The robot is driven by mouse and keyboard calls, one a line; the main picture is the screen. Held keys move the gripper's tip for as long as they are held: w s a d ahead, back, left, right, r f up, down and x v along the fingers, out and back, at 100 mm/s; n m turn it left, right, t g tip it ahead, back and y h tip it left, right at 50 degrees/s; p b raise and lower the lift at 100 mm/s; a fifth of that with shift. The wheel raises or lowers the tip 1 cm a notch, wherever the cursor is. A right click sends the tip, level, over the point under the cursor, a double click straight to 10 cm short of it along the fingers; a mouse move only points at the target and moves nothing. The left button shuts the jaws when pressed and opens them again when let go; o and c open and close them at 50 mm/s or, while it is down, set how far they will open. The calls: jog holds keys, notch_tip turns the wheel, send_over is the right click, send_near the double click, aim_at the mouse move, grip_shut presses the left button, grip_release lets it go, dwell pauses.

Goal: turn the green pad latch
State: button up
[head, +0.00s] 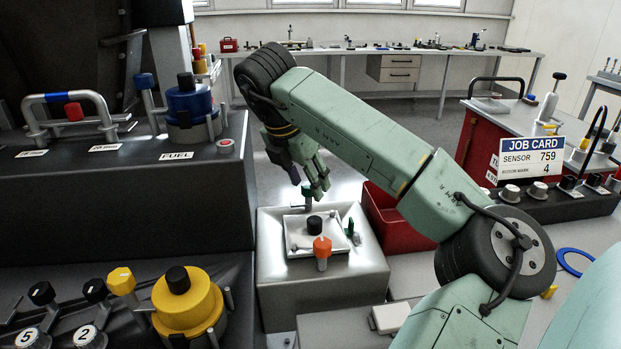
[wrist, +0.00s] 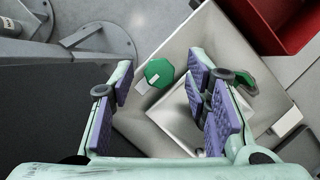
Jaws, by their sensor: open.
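A green octagonal knob with a white mark (wrist: 158,72) sits at a corner of a pale square panel, between my fingers in the wrist view. In the head view a green knob (head: 307,197) shows just below my gripper (head: 310,184). My gripper is open and empty, its purple finger pads (wrist: 120,82) apart on either side of the knob.
The panel sits on a grey block (head: 325,292) with a black knob (head: 314,223) and an orange knob (head: 322,247). A red bin (head: 393,218) stands right of it. A dark console (head: 120,195) rises at left, with a yellow canister (head: 190,302) in front.

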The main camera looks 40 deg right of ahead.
jog(key=shift+f, duration=0.2)
jog(key=shift+c, duration=0.3)
grip_shut()
